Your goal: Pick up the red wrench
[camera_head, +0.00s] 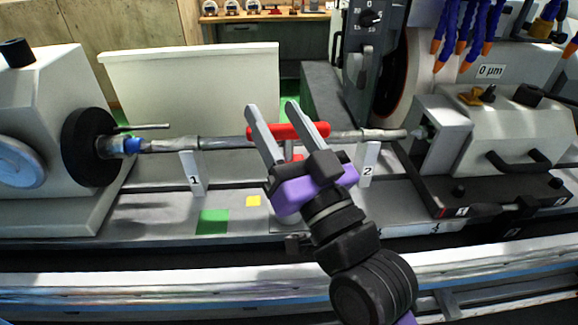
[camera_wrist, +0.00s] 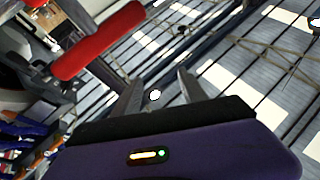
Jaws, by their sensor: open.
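A red bar (camera_head: 262,133) lies level in front of the shaft in the head view, with a short red piece below it. It looks like the red wrench's handle, but I cannot make out a wrench head. My gripper (camera_head: 271,107) is open and points up, its fingers crossing in front of the bar and hiding parts of it. In the wrist view the red bar (camera_wrist: 98,40) is at upper left, outside the gap between the fingers of my gripper (camera_wrist: 158,88). The fingers look empty and apart from the bar.
A long metal shaft (camera_head: 225,143) runs between the left chuck (camera_head: 88,147) and the right tailstock (camera_head: 443,132). The grinding wheel (camera_head: 391,80) is behind right. A green square (camera_head: 212,222) marks the bed.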

